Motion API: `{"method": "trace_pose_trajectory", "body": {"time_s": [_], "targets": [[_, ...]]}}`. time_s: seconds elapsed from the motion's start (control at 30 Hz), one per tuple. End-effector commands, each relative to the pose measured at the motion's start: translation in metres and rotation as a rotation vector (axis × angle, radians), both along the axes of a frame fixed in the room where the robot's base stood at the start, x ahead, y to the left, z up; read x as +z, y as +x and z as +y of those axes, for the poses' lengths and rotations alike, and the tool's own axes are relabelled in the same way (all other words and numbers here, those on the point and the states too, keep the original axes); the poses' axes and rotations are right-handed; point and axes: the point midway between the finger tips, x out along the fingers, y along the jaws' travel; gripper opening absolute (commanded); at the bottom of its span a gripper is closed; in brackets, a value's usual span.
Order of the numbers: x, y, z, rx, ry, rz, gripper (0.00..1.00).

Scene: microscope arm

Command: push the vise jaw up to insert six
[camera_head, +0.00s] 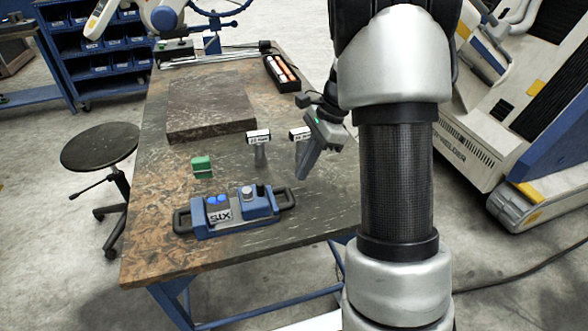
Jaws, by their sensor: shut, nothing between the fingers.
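A blue vise (232,224) with a dark handle at each end lies near the front edge of the workbench. On its left part is a block labelled SIX (219,214), the lettering turned around, with two bright blue round spots on top. On its right part stands a blue jaw (259,204) with a grey round knob on top. A narrow space seems to show between block and jaw. My gripper (304,176) is shut and empty, pointing down above the bench, to the right of and behind the vise, apart from it.
Two small posts with white labels, a left one (259,140) and a right one (299,135), stand near my gripper. A green block (202,166) sits behind the vise. A dark stone slab (210,108) and a tray with orange-and-white cylinders (281,72) lie farther back. A stool (99,147) stands left.

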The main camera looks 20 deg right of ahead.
Motion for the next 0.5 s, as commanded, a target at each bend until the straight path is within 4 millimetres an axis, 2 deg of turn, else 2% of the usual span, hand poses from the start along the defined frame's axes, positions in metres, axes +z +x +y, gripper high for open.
{"method": "trace_pose_trajectory", "body": {"time_s": [0.1,0.37,0.5], "targets": [[-0.027,-0.001,0.01,0.002,0.001,0.003,0.0],[-0.077,-0.001,0.031,0.005,0.0,0.004,0.0],[-0.073,-0.001,0.053,0.007,0.0,-0.002,0.0]]}}
